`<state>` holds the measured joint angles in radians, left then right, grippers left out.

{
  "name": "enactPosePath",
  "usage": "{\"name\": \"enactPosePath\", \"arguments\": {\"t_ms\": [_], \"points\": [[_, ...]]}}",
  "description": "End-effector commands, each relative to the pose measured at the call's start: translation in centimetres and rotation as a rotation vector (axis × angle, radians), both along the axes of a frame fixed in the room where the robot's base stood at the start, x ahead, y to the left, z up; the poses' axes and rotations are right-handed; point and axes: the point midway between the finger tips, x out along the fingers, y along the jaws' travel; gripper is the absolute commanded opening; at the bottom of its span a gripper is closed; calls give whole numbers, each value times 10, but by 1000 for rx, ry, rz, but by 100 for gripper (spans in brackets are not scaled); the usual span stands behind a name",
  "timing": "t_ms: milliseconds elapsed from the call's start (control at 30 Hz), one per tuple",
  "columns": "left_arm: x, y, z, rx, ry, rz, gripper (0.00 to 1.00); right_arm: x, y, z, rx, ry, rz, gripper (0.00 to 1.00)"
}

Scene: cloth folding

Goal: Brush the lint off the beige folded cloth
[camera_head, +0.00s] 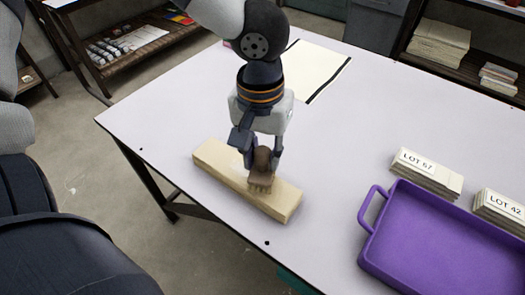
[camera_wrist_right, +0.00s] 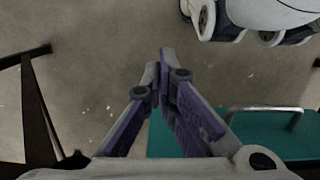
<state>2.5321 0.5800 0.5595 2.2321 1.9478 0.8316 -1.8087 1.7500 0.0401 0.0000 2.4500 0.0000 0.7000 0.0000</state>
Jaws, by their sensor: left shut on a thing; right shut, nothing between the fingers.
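The beige folded cloth (camera_head: 217,162) lies as a long flat bar near the front left edge of the white table. My left gripper (camera_head: 263,158) is above it, shut on a brown brush (camera_head: 262,179). The brush's bristle end points down at the middle of the cloth and appears to touch it. The gripper and brush hide part of the cloth. I cannot make out any lint on the cloth. My right gripper (camera_wrist_right: 165,68) is shut and empty in the right wrist view, over the floor, away from the cloth.
On the table (camera_head: 200,120), a purple tray (camera_head: 366,222) stands right, beside stacks labelled LOT 67 (camera_head: 425,174) and LOT 42 (camera_head: 498,209). A dark-edged white sheet (camera_head: 308,72) lies behind the left gripper. A teal surface with a metal handle (camera_wrist_right: 270,132) is near my right gripper.

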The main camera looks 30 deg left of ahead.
Motion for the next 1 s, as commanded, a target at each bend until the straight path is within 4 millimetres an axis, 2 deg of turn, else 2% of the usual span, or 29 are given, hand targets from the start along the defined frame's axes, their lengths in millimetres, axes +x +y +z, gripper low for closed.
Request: {"name": "enactPosePath", "arguments": {"t_ms": [1000], "points": [[0,0,-19,1,1,0,4,-4,0,-4,0,16,0,0]]}}
